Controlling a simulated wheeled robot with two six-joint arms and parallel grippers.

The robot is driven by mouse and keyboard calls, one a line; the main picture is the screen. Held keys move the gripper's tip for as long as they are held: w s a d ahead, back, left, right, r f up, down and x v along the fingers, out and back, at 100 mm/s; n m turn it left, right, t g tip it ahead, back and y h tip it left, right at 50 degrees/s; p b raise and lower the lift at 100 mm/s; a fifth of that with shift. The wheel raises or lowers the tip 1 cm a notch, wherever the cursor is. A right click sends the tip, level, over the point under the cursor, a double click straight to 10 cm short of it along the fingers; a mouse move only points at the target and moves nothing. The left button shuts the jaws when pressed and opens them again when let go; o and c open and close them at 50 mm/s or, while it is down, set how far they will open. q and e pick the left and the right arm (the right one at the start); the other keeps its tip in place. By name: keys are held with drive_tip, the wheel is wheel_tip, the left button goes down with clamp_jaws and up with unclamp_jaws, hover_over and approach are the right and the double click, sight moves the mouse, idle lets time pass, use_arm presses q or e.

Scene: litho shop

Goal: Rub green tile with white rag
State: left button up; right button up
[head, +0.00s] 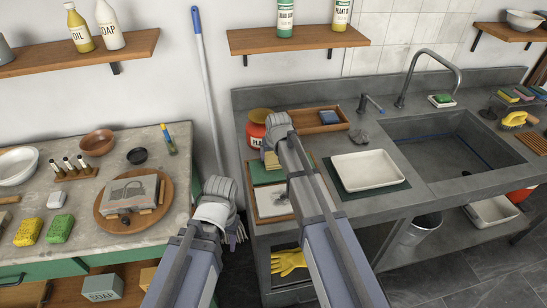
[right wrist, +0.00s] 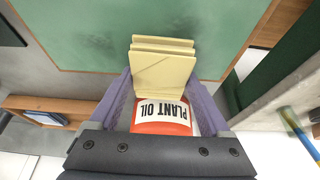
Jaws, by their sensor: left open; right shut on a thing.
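The green tile (head: 262,174), a flat green panel with a wooden edge, lies on the grey counter left of the sink. It fills much of the right wrist view (right wrist: 105,40) and bears dark smudges. My right gripper (right wrist: 163,75) points down over it, shut on a folded cream-white rag (right wrist: 162,62). The rag also shows in the head view (head: 271,160), below my wrist. I cannot tell whether it touches the tile. My left gripper (head: 236,236) is open and empty in front of the gap between the two tables.
A red plant oil jar (head: 256,133) stands close behind my right gripper. A framed pale slab (head: 272,203) lies nearer me. A white tray (head: 364,170) on a dark mat and the sink (head: 452,148) are to the right. The left table holds a round wooden board (head: 113,222).

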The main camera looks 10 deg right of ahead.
wheel_tip(320, 180, up, 6)
drive_tip(key=p, duration=0.6)
wheel_tip(320, 180, up, 3)
drive_tip(key=p, duration=0.3)
drive_tip(key=shift+r, duration=0.1)
drive_tip(key=shift+s, duration=0.15)
idle(0.6)
